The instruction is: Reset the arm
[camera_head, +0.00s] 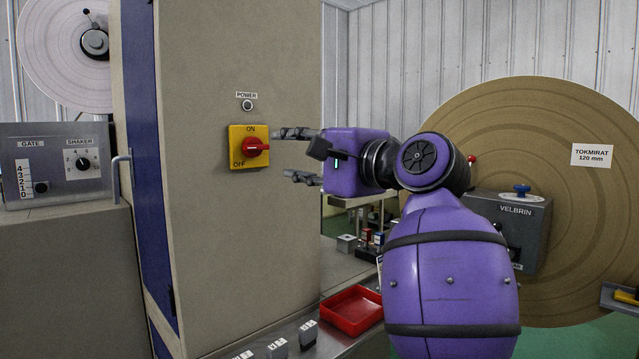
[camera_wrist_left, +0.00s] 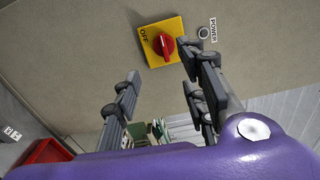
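My left gripper (camera_head: 285,155) is open and empty in front of the grey cabinet, its two fingers spread one above the other. Its purple arm fills the middle right of the head view. The fingertips are just right of a red rotary switch (camera_head: 256,147) on a yellow plate marked ON and OFF. The switch handle lies roughly sideways. In the left wrist view the open gripper (camera_wrist_left: 158,64) has the red switch (camera_wrist_left: 164,47) beyond its fingertips, not clasped. My right gripper is not in view.
The cabinet (camera_head: 220,230) stands close in front of the gripper. A red tray (camera_head: 352,311) and several small grey switches (camera_head: 308,333) lie below. A large brown roll (camera_head: 570,220) and the grey VELBRIN box (camera_head: 535,235) stand behind the arm. A control box (camera_head: 60,165) is at left.

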